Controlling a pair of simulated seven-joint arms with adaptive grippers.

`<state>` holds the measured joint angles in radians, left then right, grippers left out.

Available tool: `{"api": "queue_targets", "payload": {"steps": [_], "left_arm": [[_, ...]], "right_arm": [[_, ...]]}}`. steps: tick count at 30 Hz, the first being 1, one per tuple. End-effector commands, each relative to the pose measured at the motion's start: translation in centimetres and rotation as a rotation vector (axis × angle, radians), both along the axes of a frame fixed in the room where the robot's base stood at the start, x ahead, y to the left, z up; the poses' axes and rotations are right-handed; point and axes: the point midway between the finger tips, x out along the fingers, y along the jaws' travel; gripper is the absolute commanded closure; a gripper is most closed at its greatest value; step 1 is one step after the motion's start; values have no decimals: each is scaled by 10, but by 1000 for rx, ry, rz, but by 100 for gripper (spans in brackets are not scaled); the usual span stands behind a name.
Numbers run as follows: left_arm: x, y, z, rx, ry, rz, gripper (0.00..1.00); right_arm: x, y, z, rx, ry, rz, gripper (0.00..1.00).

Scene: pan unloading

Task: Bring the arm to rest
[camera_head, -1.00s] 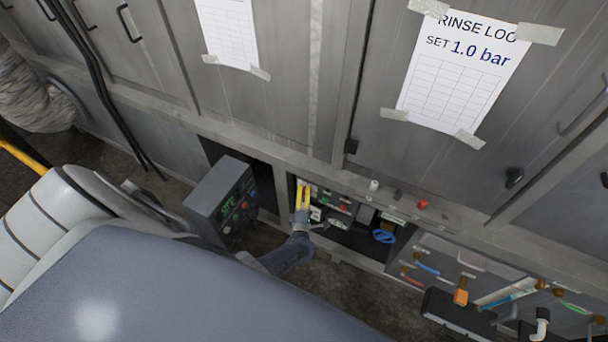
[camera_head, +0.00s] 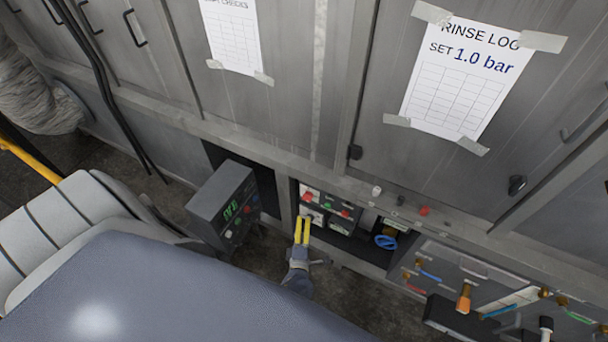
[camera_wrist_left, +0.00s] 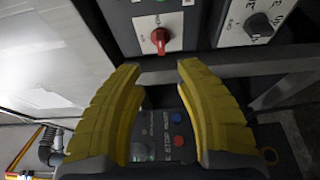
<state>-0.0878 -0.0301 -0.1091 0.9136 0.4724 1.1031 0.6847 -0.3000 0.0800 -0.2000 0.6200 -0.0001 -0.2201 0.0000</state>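My left gripper (camera_head: 303,222) has yellow fingers and shows in the head view just in front of the open compartment with the small control panels. In the left wrist view its two fingers (camera_wrist_left: 160,66) stand apart, with nothing between the tips. A panel with a red knob (camera_wrist_left: 159,40) is beyond the tips, and a panel with a black dial (camera_wrist_left: 258,27) is at the upper right. My right gripper is in neither view.
A grey control box (camera_head: 224,205) with a green display stands left of the gripper. A blue coil (camera_head: 386,242) lies in the compartment. A board with coloured hoses (camera_head: 470,275) is at the lower right. Grey cabinet doors (camera_head: 285,80) rise behind.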

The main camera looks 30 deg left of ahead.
Motion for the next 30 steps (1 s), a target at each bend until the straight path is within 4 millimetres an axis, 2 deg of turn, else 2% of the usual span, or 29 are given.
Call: {"api": "queue_targets", "payload": {"steps": [15, 19, 23, 25, 28, 30], "left_arm": [[-1, -1, 0, 10, 7, -1, 66], [5, -13, -11, 92, 96, -62, 66], [8, -44, -41, 268, 281, -225, 66], [1, -63, -68, 396, 408, -348, 66], [-27, -85, -114, 585, 592, -537, 66], [-55, -96, -147, 716, 717, -676, 66]], "right_arm": [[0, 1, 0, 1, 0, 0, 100], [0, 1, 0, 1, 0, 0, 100], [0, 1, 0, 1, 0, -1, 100], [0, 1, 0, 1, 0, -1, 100], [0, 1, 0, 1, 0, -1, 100], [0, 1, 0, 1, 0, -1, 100]]}}
